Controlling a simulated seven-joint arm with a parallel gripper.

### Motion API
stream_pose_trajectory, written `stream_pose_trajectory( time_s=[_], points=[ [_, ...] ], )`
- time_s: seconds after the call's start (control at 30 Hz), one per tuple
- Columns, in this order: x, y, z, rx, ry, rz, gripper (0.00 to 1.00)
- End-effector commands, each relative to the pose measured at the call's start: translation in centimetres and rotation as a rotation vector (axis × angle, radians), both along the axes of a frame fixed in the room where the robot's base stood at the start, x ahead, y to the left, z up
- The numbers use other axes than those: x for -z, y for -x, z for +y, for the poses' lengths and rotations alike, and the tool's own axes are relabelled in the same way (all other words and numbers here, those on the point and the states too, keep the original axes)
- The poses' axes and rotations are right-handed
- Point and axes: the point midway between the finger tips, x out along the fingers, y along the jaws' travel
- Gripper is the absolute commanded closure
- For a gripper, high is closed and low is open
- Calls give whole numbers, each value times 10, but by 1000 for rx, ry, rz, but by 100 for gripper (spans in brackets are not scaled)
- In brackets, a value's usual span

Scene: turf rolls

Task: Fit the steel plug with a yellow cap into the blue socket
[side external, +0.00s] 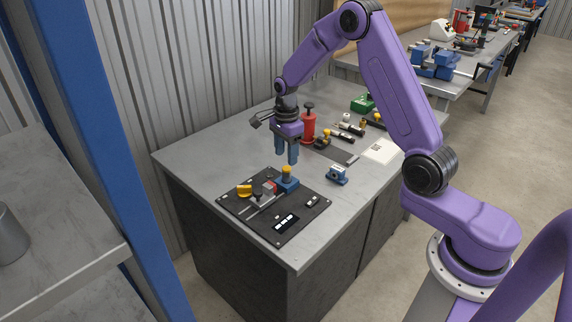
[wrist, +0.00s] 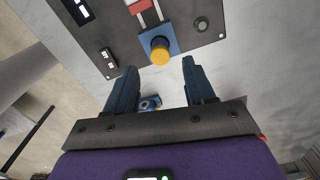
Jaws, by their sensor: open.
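The plug's yellow cap (side external: 287,169) stands upright on the blue socket (side external: 289,185), at the back edge of the dark board. The wrist view shows the same cap (wrist: 159,55) and the blue socket block (wrist: 171,40) around it. The plug's steel part is mostly hidden, so I cannot tell how deep it sits. My gripper (side external: 287,160) is pointing down, just above the cap. In the wrist view my gripper (wrist: 159,68) has its two blue fingers spread wide and empty, with the cap just beyond the gap between the tips.
A small blue device (side external: 337,175) lies right of the board. A red canister (side external: 308,128) and several tools stand behind.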

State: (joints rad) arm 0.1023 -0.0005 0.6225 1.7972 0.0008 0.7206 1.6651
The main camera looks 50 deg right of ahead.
Motion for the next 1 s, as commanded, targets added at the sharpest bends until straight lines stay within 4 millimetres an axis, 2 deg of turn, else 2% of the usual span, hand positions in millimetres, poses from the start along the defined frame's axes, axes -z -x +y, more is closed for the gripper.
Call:
stream_pose_trajectory(
  time_s=[0.1,0.3,0.57,0.67,0.87,1.0],
  points=[
    [-24,-1,0,-1,1,-5,46],
    [-50,-1,0,-1,0,-2,46],
    [-60,0,1,-4,0,1,46],
    [-62,3,6,-45,0,0,46],
    [-77,23,44,-348,1,-6,46],
    [-88,51,74,-642,1,-8,46]
  ],
)
